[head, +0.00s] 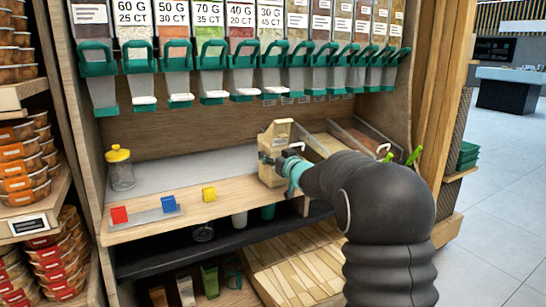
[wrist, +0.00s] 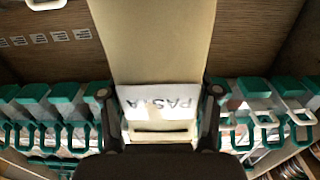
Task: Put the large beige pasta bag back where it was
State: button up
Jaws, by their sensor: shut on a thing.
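The large beige pasta bag (head: 277,134) is upright over the right part of the wooden counter in the head view. I cannot tell whether its base touches the counter. My gripper (head: 281,161) is shut on it from the front right and hides part of its side. In the wrist view the bag (wrist: 162,45) fills the middle, its white label upside down, with a finger of my gripper (wrist: 160,94) on each side of it.
A yellow-lidded jar (head: 120,170) and red (head: 119,214), blue (head: 169,204) and yellow (head: 208,194) blocks are on the counter to the left. Dispensers with green handles (head: 210,60) hang above. Sloped bins (head: 355,139) lie right of the bag.

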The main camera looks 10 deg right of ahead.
jog(key=shift+f, duration=0.15)
jog(key=o, duration=1.4)
jog(key=shift+c, duration=0.2)
